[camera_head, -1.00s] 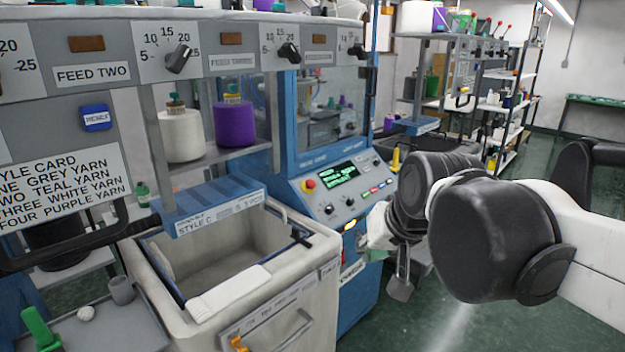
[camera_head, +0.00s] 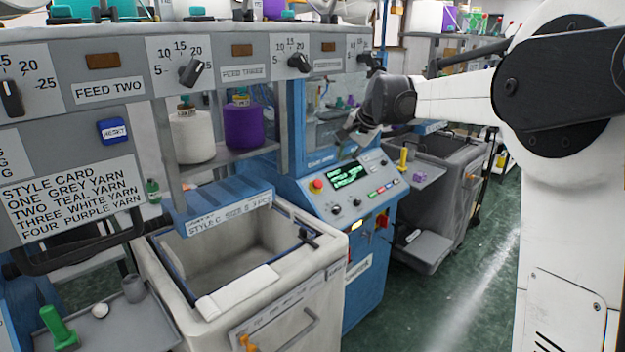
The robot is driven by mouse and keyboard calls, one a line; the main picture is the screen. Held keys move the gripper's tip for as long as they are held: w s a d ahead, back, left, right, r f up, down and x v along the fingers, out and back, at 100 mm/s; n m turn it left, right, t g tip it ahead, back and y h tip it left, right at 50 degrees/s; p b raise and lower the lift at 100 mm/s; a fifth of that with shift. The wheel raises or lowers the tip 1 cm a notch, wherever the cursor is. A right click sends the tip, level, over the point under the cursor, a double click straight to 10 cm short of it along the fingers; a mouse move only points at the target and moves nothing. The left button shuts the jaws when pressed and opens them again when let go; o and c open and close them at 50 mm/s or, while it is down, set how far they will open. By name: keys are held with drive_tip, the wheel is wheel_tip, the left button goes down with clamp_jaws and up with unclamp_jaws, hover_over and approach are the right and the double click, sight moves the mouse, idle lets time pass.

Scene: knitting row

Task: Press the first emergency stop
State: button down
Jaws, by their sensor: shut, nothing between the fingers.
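A red mushroom-shaped emergency stop (camera_head: 317,184) sits at the left end of the sloped control panel (camera_head: 347,199) on the blue knitting machine. My gripper (camera_head: 346,131) is small in view, just left of my black wrist. It is shut and empty. In the picture it is above and a little right of the red button, in front of the machine's window, and apart from the button. Its fingertips are hard to make out.
A green-lit display (camera_head: 348,175) and several small buttons share the panel. A cream bin (camera_head: 292,290) stands in front of the machine at left. A grey feed panel with knobs (camera_head: 190,71) hangs above. A grey cart (camera_head: 441,190) stands at right, with open green floor before it.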

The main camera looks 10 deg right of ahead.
sight(319, 183)
drive_tip(key=w+d+f+m, duration=0.1)
drive_tip(key=w+f, duration=0.3)
drive_tip(key=w, duration=0.3)
drive_tip(key=w+d+f+m+y+p, duration=0.1)
drive_tip(key=w+f, duration=0.3)
drive_tip(key=w, duration=0.4)
drive_tip(key=shift+d+m, duration=0.5)
drive_tip(key=shift+d, duration=0.05)
drive_tip(key=p+x, duration=0.3)
drive_tip(key=x, duration=1.1)
drive_tip(key=shift+a+r, duration=0.15)
drive_tip(key=shift+r, duration=0.05)
drive_tip(key=shift+w+f, duration=0.1)
drive_tip(key=shift+b+x, duration=0.85)
drive_tip(key=shift+b, duration=0.05)
drive_tip(key=shift+a, duration=0.15)
